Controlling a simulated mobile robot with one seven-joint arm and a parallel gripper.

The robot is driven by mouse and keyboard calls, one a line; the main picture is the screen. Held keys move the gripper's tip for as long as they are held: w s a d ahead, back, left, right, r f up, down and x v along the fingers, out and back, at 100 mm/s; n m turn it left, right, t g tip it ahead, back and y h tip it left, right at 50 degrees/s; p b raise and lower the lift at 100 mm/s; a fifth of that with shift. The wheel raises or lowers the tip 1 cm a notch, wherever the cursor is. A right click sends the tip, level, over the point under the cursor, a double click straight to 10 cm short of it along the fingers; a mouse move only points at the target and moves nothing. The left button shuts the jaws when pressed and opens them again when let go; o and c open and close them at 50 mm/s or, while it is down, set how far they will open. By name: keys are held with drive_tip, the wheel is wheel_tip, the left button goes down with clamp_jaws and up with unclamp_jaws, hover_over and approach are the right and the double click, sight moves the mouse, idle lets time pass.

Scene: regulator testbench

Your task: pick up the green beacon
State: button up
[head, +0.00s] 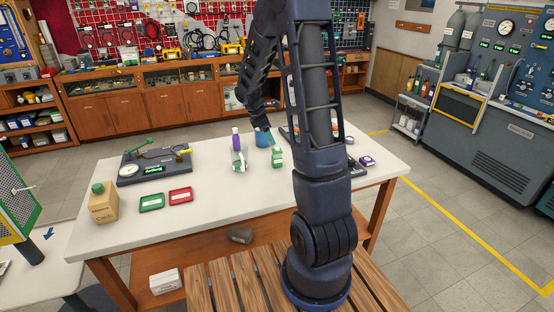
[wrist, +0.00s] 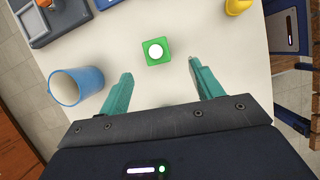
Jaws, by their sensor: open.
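The green beacon looks like a small green block with a round white top (wrist: 156,51). In the wrist view it lies on the pale table, just ahead of and between the fingertips. My gripper (wrist: 160,69) is open, with its two teal fingers spread wide and nothing between them. In the head view a green block (head: 277,160), which looks like the same beacon, is on the table beside the blue mug (head: 262,139). The arm covers part of the table to its right.
A grey tray (wrist: 38,30) and a yellow object (wrist: 237,6) lie farther off.

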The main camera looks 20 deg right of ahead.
sight(277, 150)
drive_tip(key=shift+w+x, duration=0.15)
drive_tip(key=shift+x, duration=2.75)
drive_tip(key=shift+w+x, duration=0.2)
drive_tip(key=shift+x, duration=2.75)
drive_tip(key=shift+c, duration=0.3)
drive_tip(key=c, duration=1.1)
